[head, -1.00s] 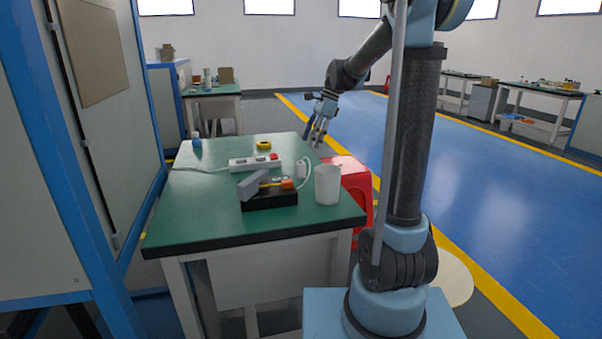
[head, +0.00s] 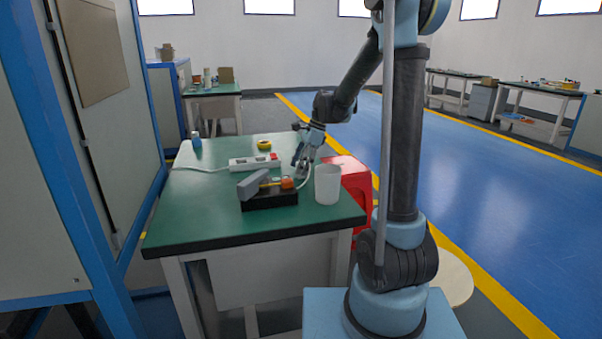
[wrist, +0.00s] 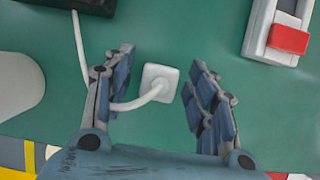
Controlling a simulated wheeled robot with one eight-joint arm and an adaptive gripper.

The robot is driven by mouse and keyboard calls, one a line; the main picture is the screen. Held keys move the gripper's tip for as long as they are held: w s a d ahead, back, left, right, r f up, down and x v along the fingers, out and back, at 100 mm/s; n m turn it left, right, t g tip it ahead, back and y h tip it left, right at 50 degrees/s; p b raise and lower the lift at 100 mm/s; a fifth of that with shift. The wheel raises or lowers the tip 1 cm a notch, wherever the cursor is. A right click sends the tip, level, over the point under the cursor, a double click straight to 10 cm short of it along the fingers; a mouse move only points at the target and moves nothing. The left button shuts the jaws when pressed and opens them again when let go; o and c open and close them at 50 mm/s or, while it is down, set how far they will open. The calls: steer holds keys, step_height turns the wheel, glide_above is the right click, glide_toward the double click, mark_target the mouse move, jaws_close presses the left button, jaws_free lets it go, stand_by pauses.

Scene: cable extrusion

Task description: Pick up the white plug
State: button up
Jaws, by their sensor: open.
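The white plug (wrist: 160,82) lies on the green table (wrist: 180,25) in the wrist view, with its white cord curving away to the left. My gripper (wrist: 163,75) is open, with one finger on each side of the plug and a gap to the right finger. The left finger crosses over the cord. In the head view my gripper (head: 301,168) is low over the right part of the table and hides most of the plug. Whether the fingers touch the table cannot be told.
A white power strip with a red switch (head: 254,163) lies left of my gripper. A white cup (head: 328,184) and a black box (head: 270,200) with a grey tool stand nearer. A yellow tape roll (head: 264,144) lies behind. A red stool (head: 354,180) is beside the table.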

steer(key=shift+c, duration=0.6)
steer(key=c, duration=1)
steer(key=shift+c, duration=0.2)
